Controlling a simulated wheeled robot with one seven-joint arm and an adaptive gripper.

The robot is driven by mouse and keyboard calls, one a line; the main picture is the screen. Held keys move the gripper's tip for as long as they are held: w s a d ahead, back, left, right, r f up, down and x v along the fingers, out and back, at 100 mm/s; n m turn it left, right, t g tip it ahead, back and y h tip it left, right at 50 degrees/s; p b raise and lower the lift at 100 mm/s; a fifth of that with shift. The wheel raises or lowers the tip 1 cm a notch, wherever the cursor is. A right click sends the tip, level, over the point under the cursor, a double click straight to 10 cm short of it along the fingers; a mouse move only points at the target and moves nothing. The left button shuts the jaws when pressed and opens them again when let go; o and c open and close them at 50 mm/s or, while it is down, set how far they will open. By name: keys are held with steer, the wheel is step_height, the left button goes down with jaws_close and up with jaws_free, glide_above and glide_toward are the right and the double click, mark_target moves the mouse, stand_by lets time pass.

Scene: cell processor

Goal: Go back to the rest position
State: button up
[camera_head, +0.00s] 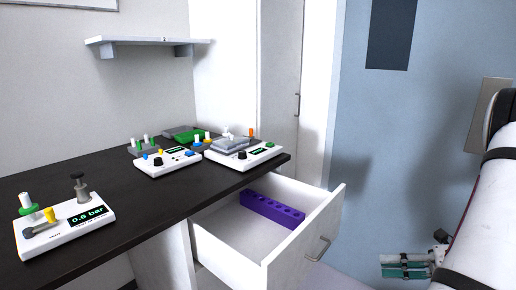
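My white arm (488,225) with dark straps rises along the right edge of the head view. The open drawer (318,228) of the bench holds a purple rack (272,209) with a row of holes.
The dark bench top (140,205) carries a device reading 0.6 bar (65,227), a middle device (160,162) and a right device (243,156). The drawer juts out past the bench front. A wall shelf (150,41) hangs above. The blue wall area (385,150) looks clear.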

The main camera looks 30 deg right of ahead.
steer(key=w+a+r+n+g, duration=0.3)
steer(key=a+r+n+g, duration=0.25)
steer(key=a+n, duration=0.5)
steer(key=w+a+r+n+g, duration=0.2)
steer(key=a+r+n+g, duration=0.4)
steer(key=a+n, duration=0.4)
steer(key=s+a+r+n+t+h, duration=0.15)
steer(key=s+a+n+h, duration=0.35)
steer(key=n, duration=0.6)
steer(key=s+a+r+n+h, duration=0.2)
steer(key=s+a+n+h, duration=0.2)
steer(key=s+a+n, duration=0.55)
steer(key=w+d+r+n+t+p, duration=0.1)
steer(key=w+d+r+t+p, duration=0.1)
steer(key=r+p, duration=1.3)
steer(key=shift+w+d+r+n+t, duration=0.2)
steer(key=shift+w+r+n+t, duration=0.15)
steer(key=shift+w+r, duration=0.2)
